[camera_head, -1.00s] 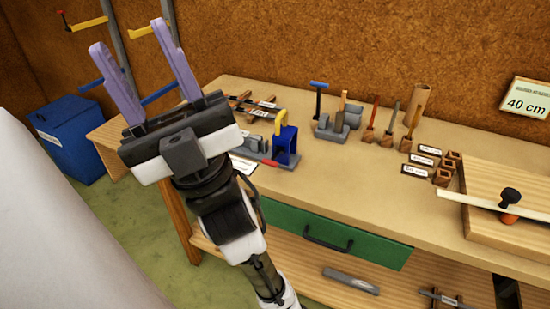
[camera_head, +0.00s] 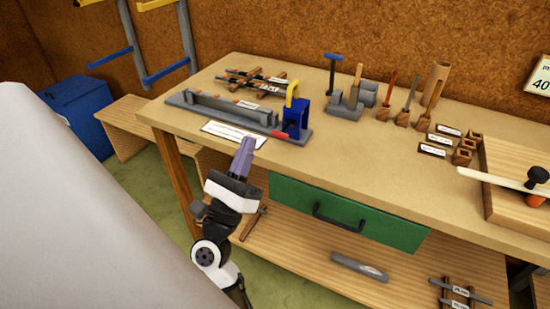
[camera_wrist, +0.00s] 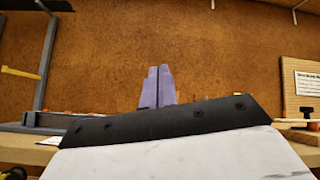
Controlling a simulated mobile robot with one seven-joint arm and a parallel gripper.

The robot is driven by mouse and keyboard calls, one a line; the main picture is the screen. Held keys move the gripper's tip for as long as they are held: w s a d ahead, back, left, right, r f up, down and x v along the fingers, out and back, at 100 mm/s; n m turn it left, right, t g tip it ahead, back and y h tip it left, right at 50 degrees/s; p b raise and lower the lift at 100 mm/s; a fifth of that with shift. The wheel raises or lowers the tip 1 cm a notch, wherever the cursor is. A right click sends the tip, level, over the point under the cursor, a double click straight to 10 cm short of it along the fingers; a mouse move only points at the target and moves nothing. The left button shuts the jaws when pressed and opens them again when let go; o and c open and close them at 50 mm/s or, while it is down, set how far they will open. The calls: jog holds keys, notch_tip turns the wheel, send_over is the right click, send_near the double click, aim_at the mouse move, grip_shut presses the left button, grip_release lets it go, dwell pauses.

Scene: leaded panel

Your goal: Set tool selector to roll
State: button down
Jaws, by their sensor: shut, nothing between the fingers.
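My gripper (camera_head: 246,152) is shut and empty, its purple fingers pointing up in front of the bench's front edge. In the wrist view the purple fingers (camera_wrist: 158,86) lie side by side against the brown wall. No part labelled as a tool selector can be read. A grey bench device (camera_head: 225,112) with a long bed lies on the left of the bench, just beyond my gripper. At its right end stands a blue block (camera_head: 296,118) with a yellow handle (camera_head: 292,92) and a red lever (camera_head: 280,134) at its base. A white label (camera_head: 234,134) lies in front.
Wooden-handled tools (camera_head: 387,95) and a blue-topped tool (camera_head: 333,72) stand at the back of the bench. A wooden board (camera_head: 510,160) is at the right. A green drawer (camera_head: 345,217) and a lower shelf (camera_head: 300,248) are below. The bench's middle front is clear.

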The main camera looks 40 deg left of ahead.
notch_tip(320, 180, down, 13)
jog(key=w+m+g, duration=0.2)
jog(key=m+g, duration=0.1)
jog(key=shift+w+a+f+m+g+h+b, duration=0.2)
jog(key=shift+w+m+g+h+b, duration=0.1)
jog(key=shift+g+h+b, duration=0.1)
jog(key=p, duration=0.4)
send_near(286, 128)
jog(key=shift+x, duration=1.15)
jog(key=shift+w+a, duration=0.15)
jog(key=shift+w, duration=0.4)
